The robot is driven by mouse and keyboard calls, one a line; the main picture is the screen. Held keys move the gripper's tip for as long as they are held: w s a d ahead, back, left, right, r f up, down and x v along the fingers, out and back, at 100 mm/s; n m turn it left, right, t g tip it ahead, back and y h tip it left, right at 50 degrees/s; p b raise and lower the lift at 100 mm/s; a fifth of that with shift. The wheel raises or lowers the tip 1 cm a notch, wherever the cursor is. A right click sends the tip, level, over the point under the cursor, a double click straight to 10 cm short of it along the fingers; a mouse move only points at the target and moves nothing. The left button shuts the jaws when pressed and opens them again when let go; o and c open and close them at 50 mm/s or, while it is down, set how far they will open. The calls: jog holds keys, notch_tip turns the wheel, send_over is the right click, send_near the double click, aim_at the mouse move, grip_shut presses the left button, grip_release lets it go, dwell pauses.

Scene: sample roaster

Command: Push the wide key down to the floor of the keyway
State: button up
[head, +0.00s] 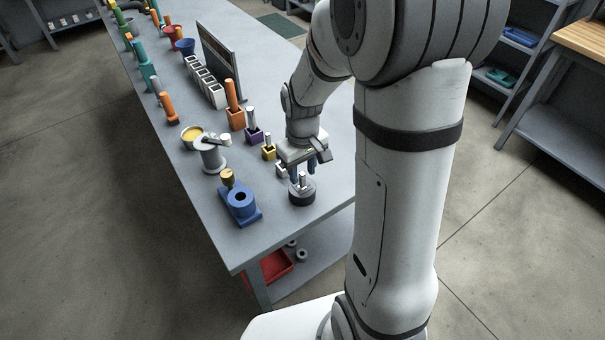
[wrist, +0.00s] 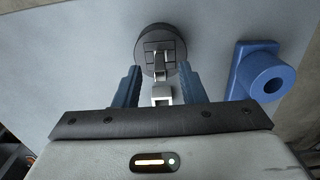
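A dark round base (head: 302,195) sits near the right edge of the bench, and it also shows at the top of the wrist view (wrist: 158,40) with slots in its upper face. A silver metal upright (head: 302,180), which may be the wide key, stands at the base. In the wrist view the metal piece (wrist: 162,92) lies between my two blue fingers. My gripper (wrist: 160,82) is open, with a gap visible on each side of the metal. In the head view my gripper (head: 305,168) is just above and behind the base. How deep the key sits cannot be told.
A grey spool-like stand (head: 210,156), a yellow holder (head: 268,152) and a purple holder (head: 253,135) are nearby. The bench front is clear.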

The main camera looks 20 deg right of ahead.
jog(key=shift+r, duration=2.8)
jog(key=shift+s+r, duration=0.15)
jog(key=shift+r, duration=0.1)
jog(key=s+r+m+t, duration=0.1)
jog(key=s+r+m, duration=0.1)
jog(key=s, duration=0.5)
jog(key=s+r+m+t, duration=0.1)
jog(key=s+r, duration=0.4)
jog(key=s, duration=0.1)
jog(key=shift+s+m+t, duration=0.3)
jog(key=shift+s+m, duration=0.05)
jog(key=shift+m, duration=0.05)
